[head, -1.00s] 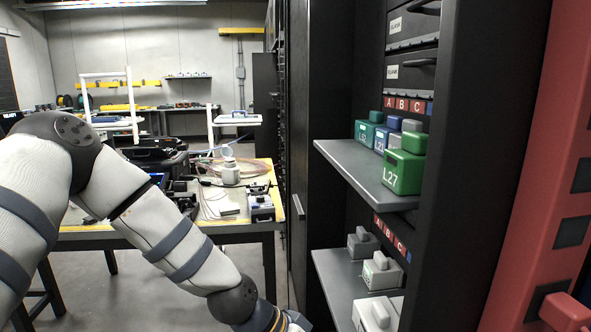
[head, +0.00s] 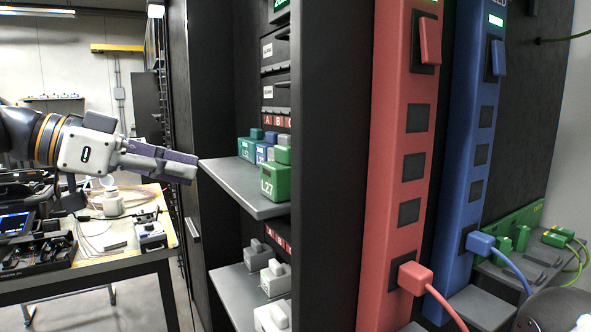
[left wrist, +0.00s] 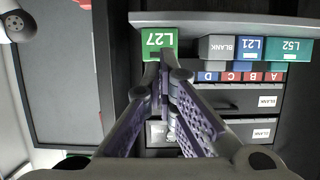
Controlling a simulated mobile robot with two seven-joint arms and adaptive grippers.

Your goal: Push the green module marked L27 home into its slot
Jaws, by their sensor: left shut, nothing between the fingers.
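The green module marked L27 (head: 268,184) sits on the grey upper shelf (head: 240,197), nearer the shelf's front edge than the other modules. The dark cabinet side panel hides its right part. In the left wrist view the picture is turned over, and L27 (left wrist: 159,43) shows its labelled front face. My left gripper (head: 194,170) is shut and empty, left of the shelf's front edge and apart from L27 in the head view. In the left wrist view its fingertips (left wrist: 165,70) appear just below the label, overlapping the module's edge. My right gripper is not seen.
A lower shelf (head: 235,290) holds grey modules. Red (head: 386,200) and blue (head: 462,160) power strips stand at right. A workbench (head: 100,271) stands at left.

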